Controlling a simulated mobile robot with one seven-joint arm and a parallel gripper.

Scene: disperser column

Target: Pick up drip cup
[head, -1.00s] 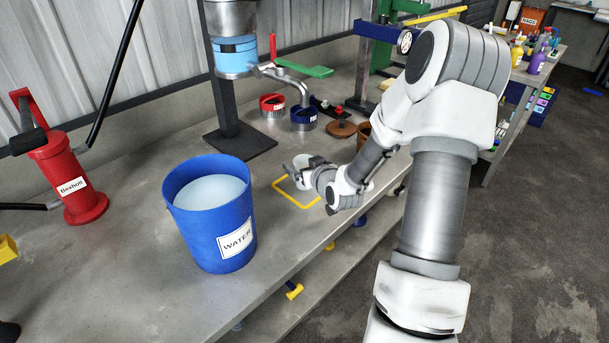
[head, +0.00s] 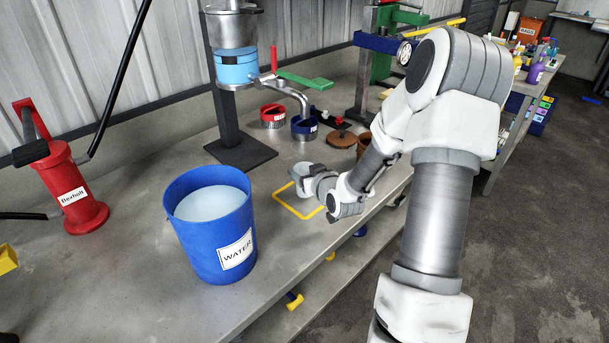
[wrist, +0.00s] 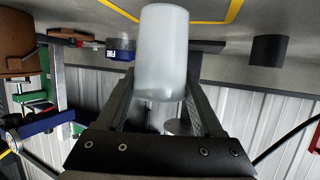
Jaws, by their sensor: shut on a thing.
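The drip cup is a pale, frosted cup (wrist: 161,50), seen large between the fingers in the wrist view. My gripper (wrist: 160,98) is shut on it, one finger on each side. In the head view my gripper (head: 304,176) is over the yellow square outline (head: 278,206) on the bench, and it mostly covers the cup. I cannot tell whether the cup touches the bench.
A blue water bucket (head: 212,235) stands left of my gripper. Behind are a red cup (head: 272,118), a blue cup (head: 304,129) under a spout, a brown lid (head: 338,139) and a black stand base (head: 240,153). A red pump (head: 68,190) stands far left.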

